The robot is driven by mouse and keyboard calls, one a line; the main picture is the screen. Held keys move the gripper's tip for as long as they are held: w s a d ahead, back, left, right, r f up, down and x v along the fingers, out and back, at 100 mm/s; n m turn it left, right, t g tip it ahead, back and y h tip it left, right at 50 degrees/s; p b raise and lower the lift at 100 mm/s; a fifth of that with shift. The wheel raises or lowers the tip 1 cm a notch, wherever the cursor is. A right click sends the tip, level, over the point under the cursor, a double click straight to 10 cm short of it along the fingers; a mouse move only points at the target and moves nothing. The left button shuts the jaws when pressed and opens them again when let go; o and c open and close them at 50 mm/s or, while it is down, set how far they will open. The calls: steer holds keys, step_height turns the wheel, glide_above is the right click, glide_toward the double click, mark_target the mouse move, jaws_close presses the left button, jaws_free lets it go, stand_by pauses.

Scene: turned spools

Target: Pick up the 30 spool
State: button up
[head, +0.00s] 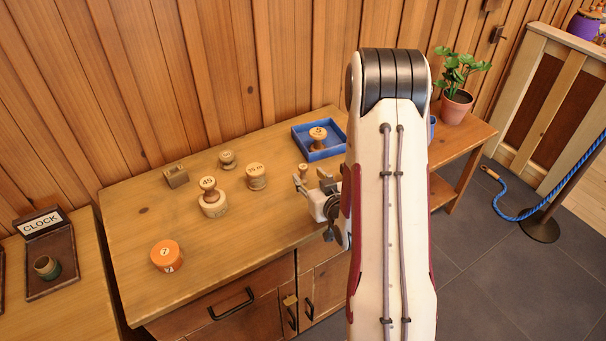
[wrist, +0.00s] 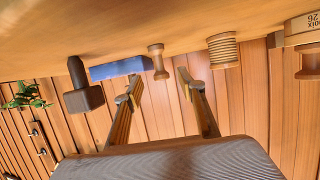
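My gripper (head: 313,182) is open and empty at the right of the wooden table, its two fingers apart. In the wrist view the gripper (wrist: 159,86) has a small narrow-waisted spool (wrist: 158,62) just beyond and between its fingertips, not touching. This small spool (head: 303,170) stands near the fingers in the head view; its number is unreadable. A ribbed pale spool (head: 256,180) stands to its left, and the wrist view shows a ribbed spool (wrist: 222,50). The number on its top is too small to read surely, so I cannot tell which spool is the 30.
A spool marked 45 (head: 211,199), a smaller spool (head: 227,159), a brown block (head: 176,177) and an orange round container (head: 166,257) stand leftward. A blue tray (head: 336,155) holds another spool (head: 318,139). A potted plant (head: 455,106) is at right. The front-middle tabletop is clear.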

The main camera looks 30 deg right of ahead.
mark_target(305, 173)
steer(key=shift+w+f, duration=0.1)
steer(key=shift+w, duration=0.15)
steer(key=shift+x, duration=2.6)
steer(key=c, duration=0.9)
